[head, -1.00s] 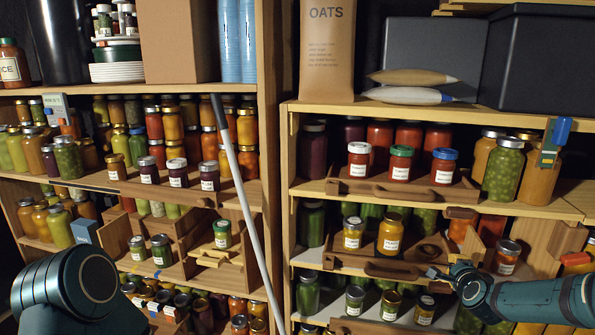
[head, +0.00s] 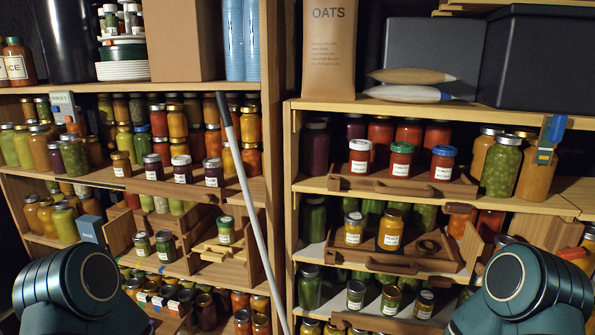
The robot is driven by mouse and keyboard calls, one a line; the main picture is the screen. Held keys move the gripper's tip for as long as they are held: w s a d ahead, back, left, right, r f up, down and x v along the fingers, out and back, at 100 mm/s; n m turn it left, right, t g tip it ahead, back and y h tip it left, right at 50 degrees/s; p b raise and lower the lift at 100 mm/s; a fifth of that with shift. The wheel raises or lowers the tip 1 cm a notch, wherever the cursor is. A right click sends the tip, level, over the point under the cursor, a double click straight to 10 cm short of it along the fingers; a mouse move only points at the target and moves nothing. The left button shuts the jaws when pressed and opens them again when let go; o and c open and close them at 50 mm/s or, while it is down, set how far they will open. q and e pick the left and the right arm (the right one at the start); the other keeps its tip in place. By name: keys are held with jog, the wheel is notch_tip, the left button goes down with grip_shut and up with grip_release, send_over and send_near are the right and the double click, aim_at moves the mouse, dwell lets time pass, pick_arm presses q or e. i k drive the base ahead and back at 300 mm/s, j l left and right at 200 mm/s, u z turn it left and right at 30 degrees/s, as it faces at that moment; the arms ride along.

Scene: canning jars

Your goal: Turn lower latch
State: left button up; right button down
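Only rounded dark teal parts of my two arms show, at the lower left and lower right. Neither gripper is in view.
Two yellow-orange jars (head: 390,232) stand on the lower tray. A long pale pole (head: 245,190) leans between the racks. A large green jar (head: 501,168) stands at the right.

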aim_at(437, 281)
jog(key=i+l, duration=0.1)
jog(key=l, duration=0.35)
jog(key=i+l+z, duration=0.1)
jog(key=l, duration=0.35)
jog(key=i+l, duration=0.1)
jog(key=l, duration=0.35)
jog(key=i+l, duration=0.1)
jog(key=l, duration=0.4)
jog(key=i+l+z, duration=0.1)
jog(key=l, duration=0.35)
